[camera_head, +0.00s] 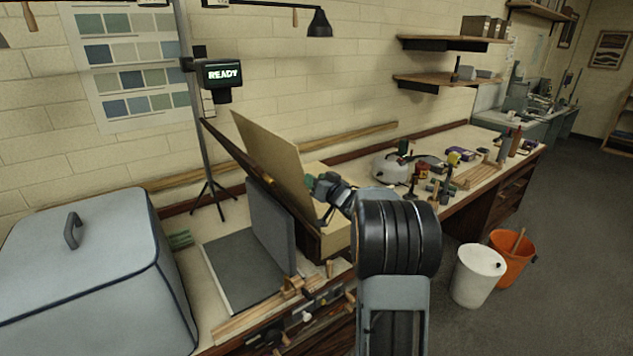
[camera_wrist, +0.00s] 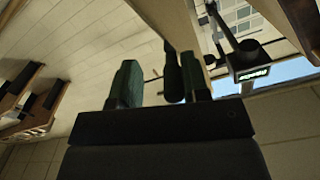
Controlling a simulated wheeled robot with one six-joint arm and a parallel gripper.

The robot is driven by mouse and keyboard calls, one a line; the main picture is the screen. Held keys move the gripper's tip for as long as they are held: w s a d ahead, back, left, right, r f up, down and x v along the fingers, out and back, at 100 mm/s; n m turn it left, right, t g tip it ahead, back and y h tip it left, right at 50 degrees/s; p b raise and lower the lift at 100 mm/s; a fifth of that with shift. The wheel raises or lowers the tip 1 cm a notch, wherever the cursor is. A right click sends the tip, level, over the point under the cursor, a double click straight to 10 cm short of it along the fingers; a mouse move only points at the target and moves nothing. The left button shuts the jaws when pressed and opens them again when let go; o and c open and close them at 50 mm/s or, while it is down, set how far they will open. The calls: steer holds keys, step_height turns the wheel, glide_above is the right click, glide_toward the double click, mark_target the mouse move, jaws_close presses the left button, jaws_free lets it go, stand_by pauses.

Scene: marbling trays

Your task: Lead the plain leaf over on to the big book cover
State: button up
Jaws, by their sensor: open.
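The plain leaf (camera_head: 268,155) is a stiff beige sheet standing steeply tilted in the head view. A dark brown board (camera_head: 262,182), seen nearly edge-on, leans just left of it; I take it for the big book cover. My gripper (camera_head: 322,186) is open at the leaf's right edge. In the wrist view my gripper (camera_wrist: 163,82) shows green finger pads apart, with a dark rounded piece between them. A beige panel (camera_wrist: 168,18), likely the leaf, rises beyond the fingertips. Whether the fingers touch it I cannot tell.
A grey folder-like piece (camera_head: 240,272) lies left of the leaf, one panel upright. A large blue-grey lidded box (camera_head: 85,270) stands at the left. A stand carries a READY display (camera_head: 222,73). Tools crowd the bench at right; white (camera_head: 478,275) and orange (camera_head: 512,258) buckets stand on the floor.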

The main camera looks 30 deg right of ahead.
steer(key=shift+s, duration=0.15)
steer(key=s+d+b, duration=0.1)
steer(key=s+b, duration=0.2)
steer(key=s, duration=1)
steer(key=shift+s+d, duration=0.2)
steer(key=shift+d, duration=0.05)
stand_by(0.6)
